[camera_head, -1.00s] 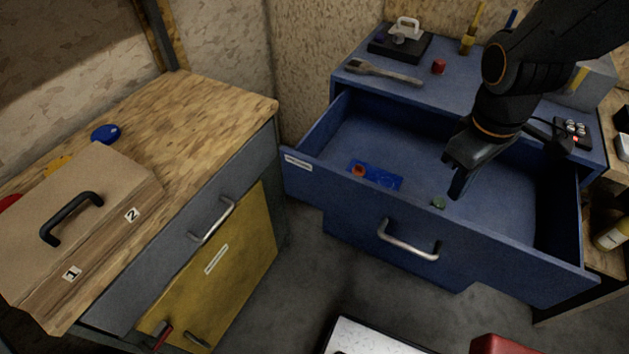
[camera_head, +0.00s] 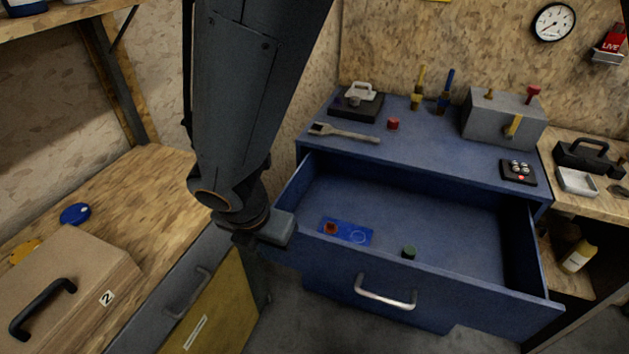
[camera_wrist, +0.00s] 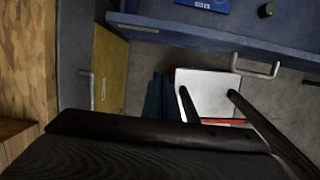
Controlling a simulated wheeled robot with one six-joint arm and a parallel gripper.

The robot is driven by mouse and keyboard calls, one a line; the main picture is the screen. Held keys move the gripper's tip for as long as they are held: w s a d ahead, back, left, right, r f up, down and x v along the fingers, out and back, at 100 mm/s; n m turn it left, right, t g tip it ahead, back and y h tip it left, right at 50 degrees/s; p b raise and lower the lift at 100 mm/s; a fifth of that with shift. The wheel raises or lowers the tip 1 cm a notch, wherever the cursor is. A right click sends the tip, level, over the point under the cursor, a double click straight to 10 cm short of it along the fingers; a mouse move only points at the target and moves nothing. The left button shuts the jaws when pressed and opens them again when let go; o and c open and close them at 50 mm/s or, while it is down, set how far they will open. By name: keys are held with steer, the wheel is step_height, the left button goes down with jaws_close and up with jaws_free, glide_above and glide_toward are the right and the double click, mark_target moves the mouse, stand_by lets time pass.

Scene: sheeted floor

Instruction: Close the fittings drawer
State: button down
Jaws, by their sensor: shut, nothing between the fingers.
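The blue drawer (camera_head: 455,302) stands pulled far out of the blue cabinet, its inside exposed. Its front carries a pale metal handle (camera_head: 385,293), which also shows at the right of the wrist view (camera_wrist: 257,68). Inside lie a blue card (camera_head: 345,232) with a reddish piece on it and a small green cylinder (camera_head: 409,252). My gripper (camera_head: 268,236) is shut and empty, left of the handle, in front of the drawer's left front corner in the head view. It hides that corner. In the wrist view the fingers point over the floor in front of the drawer.
A wooden-topped bench with a grey drawer (camera_head: 180,290) and a yellow door stands close on the left, with a brown case (camera_head: 75,275) on it. A wrench (camera_head: 345,133), a grey box (camera_head: 503,118) and other items sit on the cabinet top. The floor before the drawer looks narrow.

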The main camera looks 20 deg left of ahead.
steer(key=x, duration=0.8)
steer(key=p, duration=0.1)
glide_above(286, 254)
steer(key=s+d, duration=0.2)
steer(key=shift+s+a+f, duration=0.15)
steer(key=shift+f, duration=0.25)
